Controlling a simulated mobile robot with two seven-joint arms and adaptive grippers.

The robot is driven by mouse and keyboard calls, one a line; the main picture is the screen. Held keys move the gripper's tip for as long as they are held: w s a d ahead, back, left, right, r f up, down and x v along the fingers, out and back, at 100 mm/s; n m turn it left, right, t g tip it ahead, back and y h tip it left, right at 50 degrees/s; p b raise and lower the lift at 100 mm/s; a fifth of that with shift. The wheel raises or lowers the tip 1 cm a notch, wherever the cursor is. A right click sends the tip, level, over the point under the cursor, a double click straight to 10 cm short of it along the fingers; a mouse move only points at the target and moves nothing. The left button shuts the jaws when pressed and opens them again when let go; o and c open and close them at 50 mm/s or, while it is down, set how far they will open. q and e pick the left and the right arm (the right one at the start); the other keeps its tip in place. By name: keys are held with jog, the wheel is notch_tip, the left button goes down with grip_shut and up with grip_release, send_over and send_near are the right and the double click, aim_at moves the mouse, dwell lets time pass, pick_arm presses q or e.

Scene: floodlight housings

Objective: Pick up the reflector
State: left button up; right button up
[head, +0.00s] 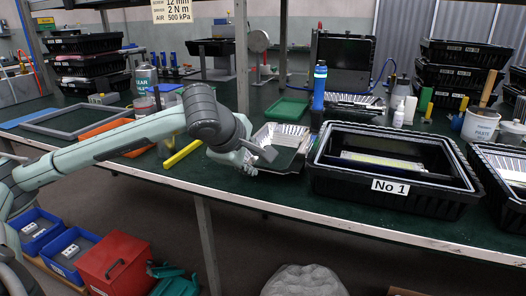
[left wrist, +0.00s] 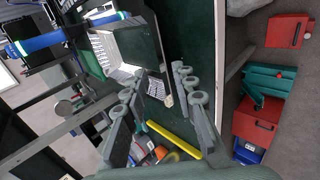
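A silver, faceted reflector (head: 287,129) lies on the green bench in the middle of the head view, left of the black housing marked No 1 (head: 342,192). The reflector also shows in the left wrist view, where its shiny wall (left wrist: 119,46) lies just beyond the fingertips. My left gripper (head: 262,158) is at the reflector's near left side. In the left wrist view its two fingers (left wrist: 157,92) are spread apart, with the reflector's near end close to the gap. I cannot tell whether they touch it. My right gripper is not in view.
A blue bottle (head: 319,87) stands behind the reflector. A second silver reflector (head: 354,101) lies farther back. A yellow bar (head: 182,154) lies left of the gripper. Black housings are stacked at the right back (head: 457,77). The bench's front edge is close below the gripper.

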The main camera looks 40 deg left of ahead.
aim_at(262, 168)
pick_arm(q)
jog(key=shift+w+d, duration=0.15)
jog(key=shift+w, duration=0.05)
jog(key=shift+w+f, duration=0.2)
jog(key=shift+w, duration=0.05)
jog(key=p+x, duration=0.1)
jog(key=x, duration=0.5)
jog(key=shift+w+f, duration=0.1)
jog(key=shift+f, duration=0.25)
grip_shut()
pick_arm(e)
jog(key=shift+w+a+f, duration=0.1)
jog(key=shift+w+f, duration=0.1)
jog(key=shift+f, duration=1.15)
